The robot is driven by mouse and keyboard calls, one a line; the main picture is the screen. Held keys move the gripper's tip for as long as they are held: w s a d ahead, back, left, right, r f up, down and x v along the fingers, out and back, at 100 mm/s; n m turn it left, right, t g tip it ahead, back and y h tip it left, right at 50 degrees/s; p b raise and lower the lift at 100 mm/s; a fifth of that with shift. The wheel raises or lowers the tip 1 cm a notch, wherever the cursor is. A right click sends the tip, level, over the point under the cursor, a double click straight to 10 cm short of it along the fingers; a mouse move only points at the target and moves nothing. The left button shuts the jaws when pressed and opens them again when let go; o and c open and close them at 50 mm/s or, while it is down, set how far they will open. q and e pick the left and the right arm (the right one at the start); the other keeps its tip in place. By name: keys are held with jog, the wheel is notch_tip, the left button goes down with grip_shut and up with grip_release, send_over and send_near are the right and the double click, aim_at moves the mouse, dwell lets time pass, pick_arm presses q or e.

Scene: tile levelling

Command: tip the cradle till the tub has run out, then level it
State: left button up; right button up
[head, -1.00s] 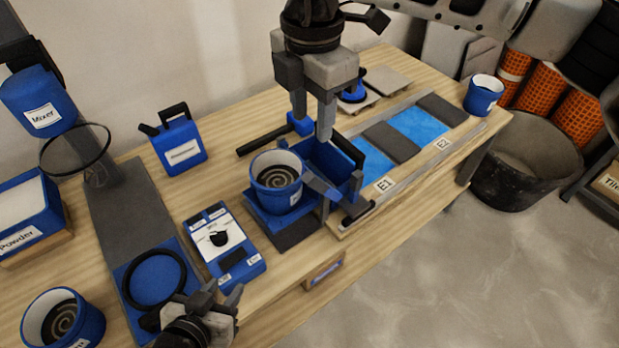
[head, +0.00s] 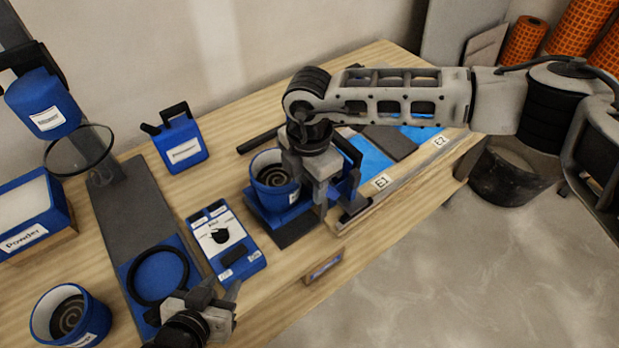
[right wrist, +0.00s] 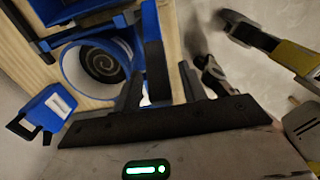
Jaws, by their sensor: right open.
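The blue tub (head: 275,180), with a dark spiral inside, sits upright in the blue cradle (head: 262,209). It also shows in the right wrist view (right wrist: 95,65). My right gripper (head: 318,195) is open, pointing down at the cradle's right front side. In the right wrist view, a blue bar with a dark part (right wrist: 155,60) lies between its fingers (right wrist: 160,92); I cannot tell whether they touch it. My arm hides part of the cradle. My left gripper (head: 220,293) is open and empty at the front, by the black ring.
A panel with a pot picture (head: 224,243) lies left of the cradle. Tile bed E1 (head: 371,160) is to the right, partly behind my arm. A second tub (head: 70,314), a powder box (head: 32,208) and a blue can (head: 181,142) stand left.

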jog(key=shift+f, duration=0.1)
grip_shut()
